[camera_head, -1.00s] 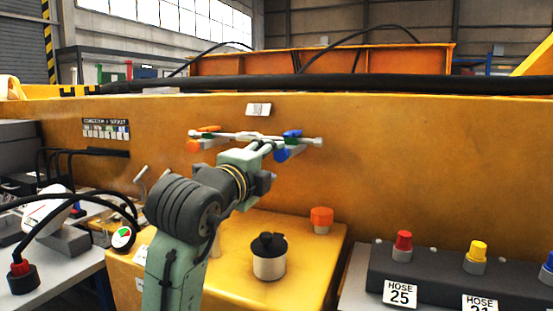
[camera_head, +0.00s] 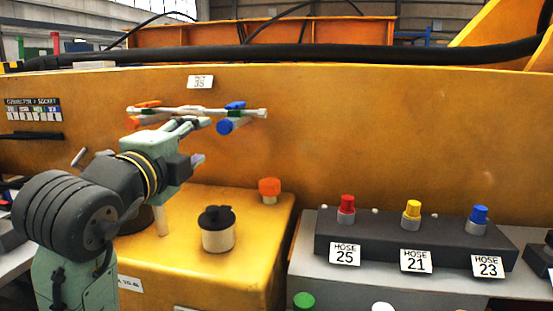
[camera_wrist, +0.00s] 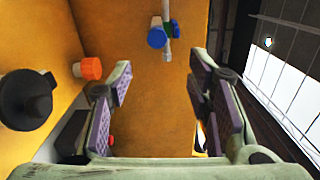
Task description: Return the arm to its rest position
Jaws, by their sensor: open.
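My gripper (camera_head: 194,143) is in front of the yellow wall at left of centre in the head view, close to a thin pipe (camera_head: 180,111) with blue and orange valve handles. In the wrist view my gripper (camera_wrist: 160,95) shows two spread fingers with purple pads and nothing between them. The blue valve handle (camera_wrist: 157,38) is beyond the fingertips there, apart from them. My arm is bent, with its dark ribbed joint at the lower left of the head view.
A black-lidded pot (camera_head: 217,232) and an orange cap (camera_head: 269,187) stand on the yellow block below my gripper. A dark hose block (camera_head: 380,238) with red, yellow and blue caps is at right. A black hose (camera_head: 300,53) runs along the wall top.

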